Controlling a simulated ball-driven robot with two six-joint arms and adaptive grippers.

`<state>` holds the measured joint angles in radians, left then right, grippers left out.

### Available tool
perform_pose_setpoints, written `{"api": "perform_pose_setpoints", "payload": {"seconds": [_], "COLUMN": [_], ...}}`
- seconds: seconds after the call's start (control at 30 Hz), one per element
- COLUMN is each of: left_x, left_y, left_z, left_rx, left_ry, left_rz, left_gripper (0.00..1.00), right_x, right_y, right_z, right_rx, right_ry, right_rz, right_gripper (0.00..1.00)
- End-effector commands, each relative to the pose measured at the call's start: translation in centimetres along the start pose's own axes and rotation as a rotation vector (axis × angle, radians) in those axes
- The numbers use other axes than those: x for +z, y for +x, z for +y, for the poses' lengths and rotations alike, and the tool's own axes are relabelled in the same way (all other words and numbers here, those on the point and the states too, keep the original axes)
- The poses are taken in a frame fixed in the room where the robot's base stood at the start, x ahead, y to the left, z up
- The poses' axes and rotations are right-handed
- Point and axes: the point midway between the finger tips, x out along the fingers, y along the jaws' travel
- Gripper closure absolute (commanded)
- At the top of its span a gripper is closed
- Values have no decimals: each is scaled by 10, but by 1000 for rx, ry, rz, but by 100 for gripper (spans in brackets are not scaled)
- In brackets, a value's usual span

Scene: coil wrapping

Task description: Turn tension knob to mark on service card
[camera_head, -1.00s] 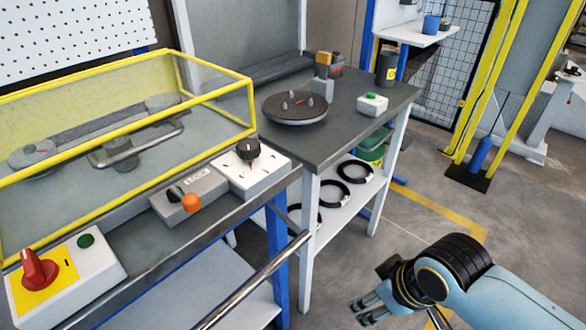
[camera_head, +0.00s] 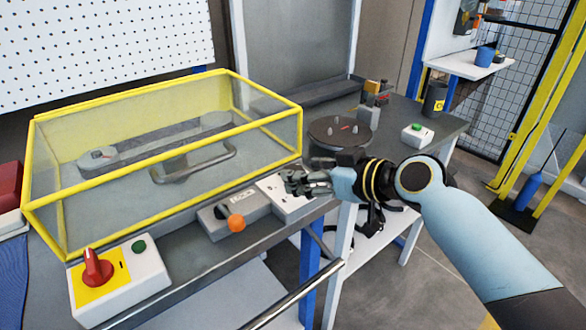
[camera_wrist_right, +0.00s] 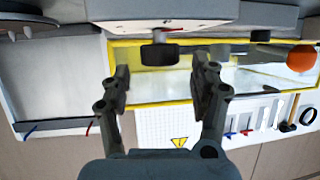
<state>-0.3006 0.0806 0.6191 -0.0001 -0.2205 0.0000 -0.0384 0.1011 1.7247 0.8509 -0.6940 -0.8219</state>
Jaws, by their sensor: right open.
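The black tension knob (camera_wrist_right: 160,54) shows in the right wrist view, near the top middle, against its white box (camera_wrist_right: 115,27). A small red line is beside it. In the head view the white box (camera_head: 290,211) is partly covered by my right gripper (camera_head: 291,181), and I cannot make out the knob there. My right gripper (camera_wrist_right: 160,80) is open and empty. Its two fingers stand left and right of the knob's line, with the knob just beyond the tips and apparently not touched. I cannot pick out the service card. My left gripper is out of view.
A grey box with an orange-tipped lever (camera_head: 236,222) sits beside the white box. A yellow-framed clear guard (camera_head: 160,208) stands behind. A red rotary switch (camera_head: 97,268) is at front left. A turntable (camera_head: 330,138) and green button box (camera_head: 417,137) are on the far bench.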

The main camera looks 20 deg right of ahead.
Motion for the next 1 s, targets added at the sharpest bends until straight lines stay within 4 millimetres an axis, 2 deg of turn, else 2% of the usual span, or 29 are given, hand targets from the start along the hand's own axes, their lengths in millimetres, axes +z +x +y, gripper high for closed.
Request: {"api": "perform_pose_setpoints", "payload": {"seconds": [0.1,0.23,0.6,1.0], "left_x": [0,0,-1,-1], "left_y": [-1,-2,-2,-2], "left_z": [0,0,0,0], "left_rx": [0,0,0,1], "left_ry": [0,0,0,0], "left_rz": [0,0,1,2], "left_gripper": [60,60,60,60], "right_x": [-1,0,1,1], "right_y": [21,35,41,41], "right_z": [0,0,0,0], "right_rx": [0,-1,-1,0], "right_ry": [1,1,0,-1], "right_rz": [1,0,-2,-2], "right_gripper": [38,38,38,90]}}
